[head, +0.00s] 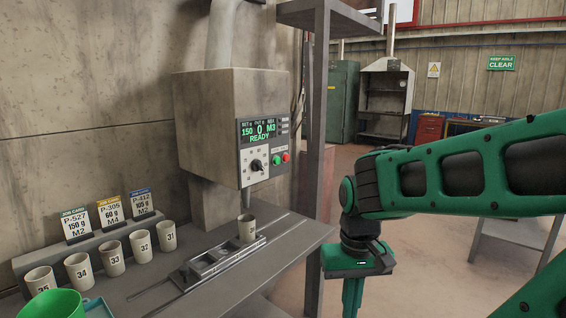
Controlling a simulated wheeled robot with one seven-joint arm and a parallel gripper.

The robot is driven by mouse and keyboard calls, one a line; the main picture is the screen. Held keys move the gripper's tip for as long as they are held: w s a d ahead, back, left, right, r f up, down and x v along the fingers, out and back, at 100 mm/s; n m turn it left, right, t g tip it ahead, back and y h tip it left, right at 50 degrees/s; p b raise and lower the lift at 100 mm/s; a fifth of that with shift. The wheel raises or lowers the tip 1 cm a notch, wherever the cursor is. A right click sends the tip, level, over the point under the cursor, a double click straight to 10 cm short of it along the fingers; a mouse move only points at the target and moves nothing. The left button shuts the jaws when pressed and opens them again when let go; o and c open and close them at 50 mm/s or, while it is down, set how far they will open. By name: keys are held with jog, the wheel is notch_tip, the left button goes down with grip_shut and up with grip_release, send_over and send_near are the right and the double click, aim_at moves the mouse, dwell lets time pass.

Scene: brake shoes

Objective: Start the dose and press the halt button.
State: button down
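The dosing machine (205,110) is a beige box on the wall at centre left. Its display (259,130) reads set 150 g, put 0, M3 and READY. Below the display are a dial with a black knob (257,165), a green button (276,160) and a red button (286,157). A numbered cup (247,228) stands upright on the slide rail (215,262) under the machine's outlet. My gripper (352,297) points down, right of the bench and apart from the buttons. Its fingertips are cut off by the bottom edge, so its opening is hidden.
Several numbered cups (112,257) stand in a row on the bench (290,250). A green container (55,303) is at front left. A grey post (320,110) rises right of the machine.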

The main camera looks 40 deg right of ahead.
aim_at(277, 161)
dwell(0.8)
jog(key=w+d+r+n+t, duration=0.3)
jog(key=w+r+n, duration=0.3)
jog(key=w, duration=0.3)
jog(key=w+d+r+n+t, duration=0.3)
jog(key=w+d+r+n, duration=0.3)
jog(key=w, duration=0.4)
jog(key=w+d+r+n+t, duration=0.3)
jog(key=w+d+r+n, duration=0.2)
jog(key=w+r+n, duration=0.2)
jog(key=w+r, duration=0.1)
jog(key=w, duration=0.1)
jog(key=shift+w+d+r, duration=0.25)
jog(key=shift+w+r, duration=0.1)
jog(key=w+a, duration=0.2)
jog(key=w, duration=0.6)
jog(key=shift+w, duration=0.3)
jog(key=shift+w+a, duration=0.1)
dwell(0.5)
jog(key=shift+w, duration=0.25)
